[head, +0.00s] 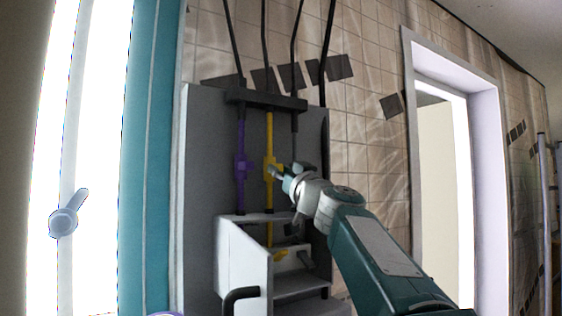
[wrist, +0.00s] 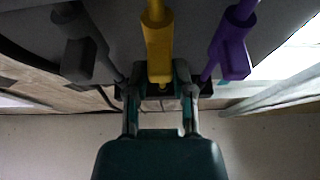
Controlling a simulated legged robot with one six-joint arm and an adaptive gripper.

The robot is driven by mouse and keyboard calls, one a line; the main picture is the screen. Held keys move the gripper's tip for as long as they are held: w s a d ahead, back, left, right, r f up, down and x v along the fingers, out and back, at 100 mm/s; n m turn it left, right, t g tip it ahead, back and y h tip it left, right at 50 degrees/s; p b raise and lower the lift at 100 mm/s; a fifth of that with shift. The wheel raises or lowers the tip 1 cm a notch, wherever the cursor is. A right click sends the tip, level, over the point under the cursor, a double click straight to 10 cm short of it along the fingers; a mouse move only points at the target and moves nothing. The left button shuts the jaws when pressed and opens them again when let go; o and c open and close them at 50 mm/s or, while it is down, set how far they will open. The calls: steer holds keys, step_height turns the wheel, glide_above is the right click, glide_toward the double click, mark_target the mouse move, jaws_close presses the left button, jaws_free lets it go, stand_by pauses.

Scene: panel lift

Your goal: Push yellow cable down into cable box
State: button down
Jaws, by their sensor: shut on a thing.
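The yellow cable (head: 270,135) runs down the grey panel between a purple cable (head: 241,140) and a dark grey cable. It has a wider yellow block partway down, and my gripper (head: 279,170) is at that block. In the wrist view the yellow cable (wrist: 158,45) stands between the two fingers of my gripper (wrist: 158,78), which are shut on it. The white cable box (head: 243,252) is below on the panel, and yellow shows inside it under the gripper. My gripper hides part of the grey cable.
A dark bracket (head: 265,101) holds the cables above. The purple cable (wrist: 232,45) and the grey cable (wrist: 80,45) stand close on either side of my fingers. A dark handle (head: 240,295) sits at the box front. A doorway (head: 440,160) is at right.

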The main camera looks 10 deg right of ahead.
steer(key=shift+w+f, duration=0.2)
steer(key=shift+f, duration=0.8)
steer(key=shift+c, duration=2.4)
jaws_free()
steer(key=shift+w+f, duration=0.1)
steer(key=shift+w, duration=0.05)
steer(key=shift+a, duration=0.1)
steer(key=shift+r, duration=0.2)
steer(key=shift+s+d+f, duration=0.15)
steer(key=shift+s+d, duration=0.05)
steer(key=shift+s, duration=0.4)
steer(key=v, duration=1.1)
steer(key=shift+a+f, duration=0.15)
